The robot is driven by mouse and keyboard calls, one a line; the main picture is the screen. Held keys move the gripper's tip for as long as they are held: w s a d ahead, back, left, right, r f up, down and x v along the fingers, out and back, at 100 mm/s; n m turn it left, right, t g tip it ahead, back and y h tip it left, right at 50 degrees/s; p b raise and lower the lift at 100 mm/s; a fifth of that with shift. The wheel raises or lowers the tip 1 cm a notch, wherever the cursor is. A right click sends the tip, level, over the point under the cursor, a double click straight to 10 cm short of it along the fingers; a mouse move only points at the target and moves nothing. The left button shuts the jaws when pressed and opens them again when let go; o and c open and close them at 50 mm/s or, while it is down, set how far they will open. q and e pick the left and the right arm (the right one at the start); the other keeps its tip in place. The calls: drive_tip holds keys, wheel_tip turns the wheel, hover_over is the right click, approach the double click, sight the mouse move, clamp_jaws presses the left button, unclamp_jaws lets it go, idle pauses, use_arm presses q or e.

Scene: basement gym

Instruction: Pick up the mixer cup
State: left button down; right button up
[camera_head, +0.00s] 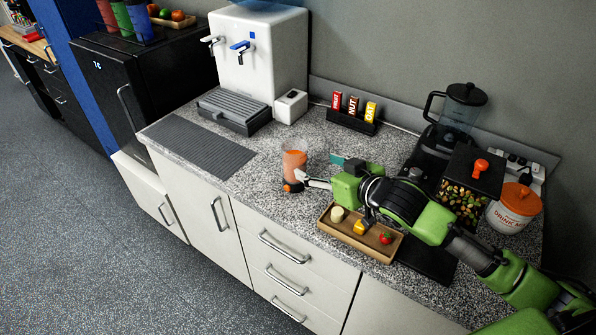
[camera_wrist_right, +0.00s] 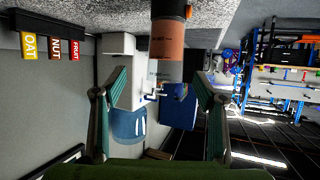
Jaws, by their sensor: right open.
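The mixer cup (camera_head: 294,163), clear and orange with a dark and orange lower end, stands upright on the speckled counter. My right gripper (camera_head: 318,170) is open just to the right of the cup, with its fingers pointing toward it. One pale fingertip shows close to the cup's lower part; I cannot tell if it touches. In the right wrist view, which is upside down, the cup (camera_wrist_right: 167,45) lies ahead in the gap between the two spread teal fingers of the gripper (camera_wrist_right: 162,84). My left gripper is not in view.
A wooden tray (camera_head: 325,226) with small food pieces lies below my right arm. A blender (camera_head: 460,110), a nut box (camera_head: 465,190) and a lidded jar (camera_head: 514,208) stand at right. A bar holder (camera_head: 340,119) and water dispenser (camera_head: 262,60) are behind. A ribbed mat (camera_head: 200,146) lies left.

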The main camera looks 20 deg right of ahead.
sight(301, 159)
drive_tip(key=w, duration=0.1)
drive_tip(key=w+a, duration=0.1)
drive_tip(key=w+a+f, duration=0.1)
drive_tip(key=shift+w+p, duration=0.3)
drive_tip(key=shift+w, duration=0.05)
drive_tip(key=shift+w+f, duration=0.25)
drive_tip(key=shift+w, duration=0.1)
drive_tip(key=shift+w+f, duration=0.1)
drive_tip(key=shift+w, duration=0.05)
drive_tip(key=shift+w+p, duration=0.3)
drive_tip(key=w, duration=0.1)
drive_tip(key=w+a, duration=0.1)
drive_tip(key=w+p, duration=0.1)
drive_tip(key=shift+a+f, duration=0.3)
drive_tip(key=shift+f, duration=0.05)
drive_tip(key=shift+w+a+f, duration=0.1)
drive_tip(key=shift+w+f, duration=0.3)
drive_tip(key=shift+w, duration=0.1)
drive_tip(key=shift+s, duration=0.1)
clamp_jaws()
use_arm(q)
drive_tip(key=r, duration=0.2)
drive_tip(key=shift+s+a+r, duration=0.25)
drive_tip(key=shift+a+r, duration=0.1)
use_arm(e)
drive_tip(key=shift+r, duration=0.15)
